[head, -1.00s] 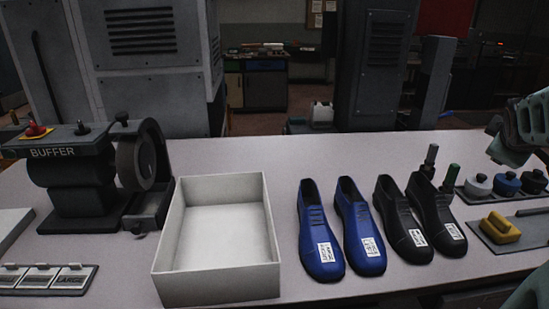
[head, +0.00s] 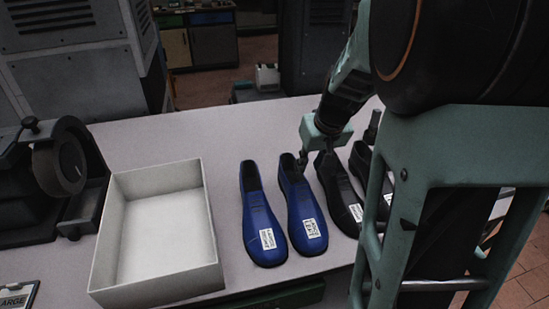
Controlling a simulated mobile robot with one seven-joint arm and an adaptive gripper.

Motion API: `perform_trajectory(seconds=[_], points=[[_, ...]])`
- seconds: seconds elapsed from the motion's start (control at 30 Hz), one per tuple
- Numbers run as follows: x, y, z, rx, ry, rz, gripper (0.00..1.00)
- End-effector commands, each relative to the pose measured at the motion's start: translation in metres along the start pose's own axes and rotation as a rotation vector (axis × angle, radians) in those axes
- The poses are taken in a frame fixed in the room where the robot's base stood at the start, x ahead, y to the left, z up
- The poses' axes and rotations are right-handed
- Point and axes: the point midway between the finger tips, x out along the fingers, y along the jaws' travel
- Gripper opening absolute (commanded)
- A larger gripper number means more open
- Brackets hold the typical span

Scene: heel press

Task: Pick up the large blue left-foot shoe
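Two blue shoes stand side by side on the table, toes towards me, each with a white label on its toe. The label on the right-hand blue shoe (head: 300,207) seems to read LARGE LEFT, though it is small. The label on the left-hand blue shoe (head: 259,215) is not clearly legible. My gripper (head: 312,163) points down at the heel end of the right-hand blue shoe, between it and the neighbouring black shoe. Its fingers look apart, with nothing held. I cannot tell whether a finger touches the shoe.
A black shoe (head: 338,190) stands close on the right, with another black shoe (head: 361,165) partly hidden by my arm. An open white box (head: 206,235) is to the left. The buffer machine (head: 60,175) stands at the far left. The table (head: 185,140) is clear behind the box.

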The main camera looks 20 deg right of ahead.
Motion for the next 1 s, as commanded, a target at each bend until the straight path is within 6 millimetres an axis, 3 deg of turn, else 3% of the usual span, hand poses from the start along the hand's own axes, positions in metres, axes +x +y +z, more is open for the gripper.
perform_trajectory(seconds=[0.1,0.37,0.7,1.0], points=[[0.015,0.001,0.0,0.0,-0.001,0.001,0.23],[0.03,-0.001,-0.002,-0.002,0.0,0.002,0.23],[0.07,-0.005,-0.004,-0.001,0.0,0.002,0.23],[0.072,-0.005,-0.005,-0.002,0.003,0.003,0.23]])
